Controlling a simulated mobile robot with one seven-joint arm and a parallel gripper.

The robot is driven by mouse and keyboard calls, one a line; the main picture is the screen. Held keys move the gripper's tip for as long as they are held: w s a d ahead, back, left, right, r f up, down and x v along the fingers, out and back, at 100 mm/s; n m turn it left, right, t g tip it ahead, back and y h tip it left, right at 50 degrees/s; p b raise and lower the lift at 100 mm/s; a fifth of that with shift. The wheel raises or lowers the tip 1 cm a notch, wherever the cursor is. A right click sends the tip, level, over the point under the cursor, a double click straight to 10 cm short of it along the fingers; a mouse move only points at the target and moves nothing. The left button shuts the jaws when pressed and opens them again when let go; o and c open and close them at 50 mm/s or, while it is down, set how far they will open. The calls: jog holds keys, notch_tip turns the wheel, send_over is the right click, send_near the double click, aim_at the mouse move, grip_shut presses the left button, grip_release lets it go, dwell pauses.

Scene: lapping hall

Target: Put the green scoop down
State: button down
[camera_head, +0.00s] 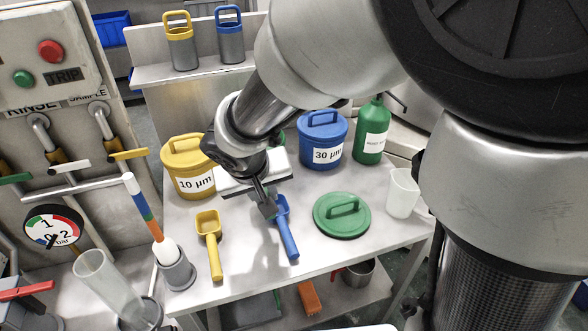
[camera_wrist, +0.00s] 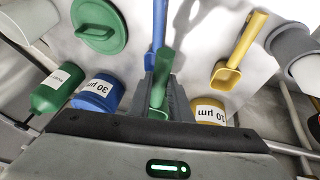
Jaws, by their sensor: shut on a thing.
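The green scoop (camera_wrist: 161,80) is between the fingers of my gripper (camera_wrist: 163,88) in the wrist view, with its handle pointing away from the palm. My gripper (camera_head: 268,205) is shut on it above the white table (camera_head: 190,290). In the head view my arm and gripper hide the green scoop, so I cannot tell its height above the table. The blue scoop (camera_head: 287,232) lies close by my gripper and shows behind the green scoop in the wrist view (camera_wrist: 158,25). The yellow scoop (camera_head: 209,240) lies to its left.
Behind stand a yellow 10 µm tub (camera_head: 190,172), a blue 30 µm tub (camera_head: 322,140) and a green bottle (camera_head: 371,135). A green lid (camera_head: 342,215) and a clear jug (camera_head: 402,192) are at right. The table front between the scoops is bare.

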jog(key=shift+n, duration=0.5)
jog(key=a+f+b, duration=0.1)
jog(key=f+b, duration=0.1)
jog(key=f, duration=0.2)
jog(key=s+a+f+b, duration=0.1)
jog(key=a+f+b, duration=0.1)
jog(key=f, duration=0.2)
jog(key=s+a+f+b, duration=0.1)
jog(key=f+b, duration=0.1)
jog(key=f, duration=0.2)
jog(key=shift+s+a+f, duration=0.15)
jog(key=shift+a+f, duration=0.2)
jog(key=shift+f, duration=0.1)
jog(key=shift+f+b, duration=0.1)
jog(key=shift+b, duration=0.35)
jog(key=c, duration=1.6)
grip_release()
